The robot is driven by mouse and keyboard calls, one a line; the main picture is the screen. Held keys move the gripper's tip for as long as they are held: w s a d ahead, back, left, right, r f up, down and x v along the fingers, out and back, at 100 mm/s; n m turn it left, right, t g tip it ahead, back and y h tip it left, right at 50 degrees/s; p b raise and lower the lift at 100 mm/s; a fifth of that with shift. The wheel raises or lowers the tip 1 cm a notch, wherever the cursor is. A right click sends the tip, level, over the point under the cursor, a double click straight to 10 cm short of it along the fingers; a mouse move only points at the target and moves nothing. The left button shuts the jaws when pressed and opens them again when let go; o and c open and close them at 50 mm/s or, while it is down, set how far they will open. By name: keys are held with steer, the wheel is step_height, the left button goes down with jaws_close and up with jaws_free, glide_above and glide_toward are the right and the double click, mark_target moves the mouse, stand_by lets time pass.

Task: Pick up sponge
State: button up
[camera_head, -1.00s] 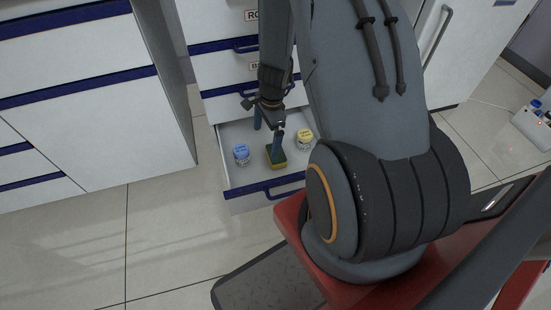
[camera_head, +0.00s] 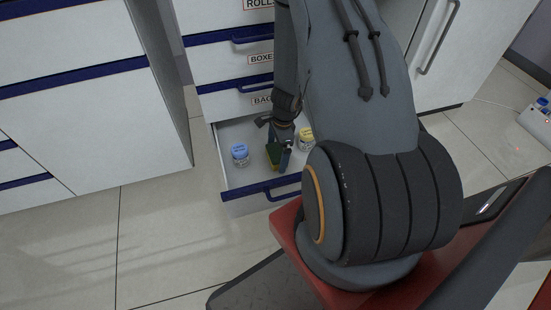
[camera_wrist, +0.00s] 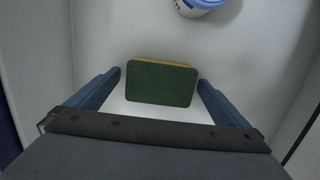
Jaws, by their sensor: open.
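The sponge (camera_wrist: 160,83), dark green with a thin yellow layer, is in an open white drawer. In the wrist view it shows between the two blue fingers of my gripper (camera_wrist: 158,88). The fingers stand open on either side with a small gap at each. In the head view the sponge (camera_head: 272,155) is partly hidden by my gripper (camera_head: 280,150), which reaches down into the drawer. I cannot tell whether the fingers touch the drawer floor.
The open drawer (camera_head: 262,190) has a blue front edge. A blue-lidded jar (camera_head: 240,155) stands left of the sponge and a yellow-lidded jar (camera_head: 306,138) right of it. The blue-lidded jar also shows at the wrist view's top (camera_wrist: 203,5). Drawer walls are close by.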

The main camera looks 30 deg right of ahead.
steer(key=shift+f, duration=0.35)
steer(key=c, duration=1.1)
steer(key=shift+r, duration=0.2)
